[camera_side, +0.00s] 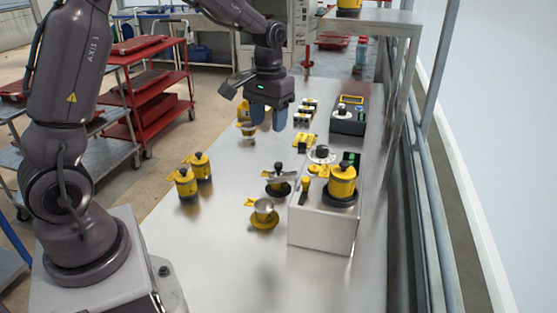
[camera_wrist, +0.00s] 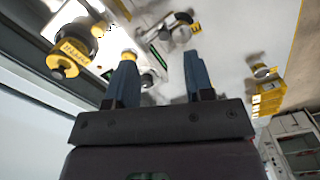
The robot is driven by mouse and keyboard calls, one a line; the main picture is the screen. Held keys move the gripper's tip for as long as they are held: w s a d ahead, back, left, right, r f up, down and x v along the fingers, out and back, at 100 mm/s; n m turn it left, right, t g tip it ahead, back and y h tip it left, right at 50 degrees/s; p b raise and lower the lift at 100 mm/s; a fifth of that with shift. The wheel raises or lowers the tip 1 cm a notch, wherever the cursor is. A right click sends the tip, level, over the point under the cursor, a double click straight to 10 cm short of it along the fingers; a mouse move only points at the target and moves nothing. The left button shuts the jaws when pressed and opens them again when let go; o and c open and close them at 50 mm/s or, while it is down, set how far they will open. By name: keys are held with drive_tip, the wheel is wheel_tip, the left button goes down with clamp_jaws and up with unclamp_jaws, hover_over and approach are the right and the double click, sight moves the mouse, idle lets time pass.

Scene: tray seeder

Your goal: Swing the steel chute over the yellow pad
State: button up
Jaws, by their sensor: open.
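In the side view, a steel bar-like piece, which looks like the chute (camera_side: 268,176), sits on a round black base with a black knob on top, left of the white machine box. It seems to show blurred at the top of the wrist view (camera_wrist: 172,30). Which yellow thing is the pad is unclear. A yellow dish (camera_side: 264,223) with a steel cup lies in front of the chute, and a flat yellow piece (camera_side: 305,139) lies behind it. My gripper (camera_side: 268,122) is open and empty above the table, behind the chute and apart from it. Its blue fingers also show in the wrist view (camera_wrist: 161,58).
The white machine box (camera_side: 318,229) carries a yellow pot (camera_side: 342,180) and knobs. Two yellow-and-black pots (camera_side: 187,185) stand at the left. A dark control box (camera_side: 349,116) and several small blocks stand farther back. The near steel table (camera_side: 215,250) is clear.

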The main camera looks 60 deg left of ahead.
sight(279, 164)
drive_tip(key=shift+n, duration=0.5)
drive_tip(key=w+f, duration=0.1)
drive_tip(key=f, duration=0.3)
drive_tip(key=w+a+f, duration=0.1)
drive_tip(key=f, duration=0.3)
drive_tip(key=w+f, duration=0.1)
drive_tip(key=f, duration=0.3)
drive_tip(key=shift+w+a+f, duration=0.15)
drive_tip(key=shift+a+f, duration=0.15)
drive_tip(key=shift+c, duration=0.2)
clamp_jaws()
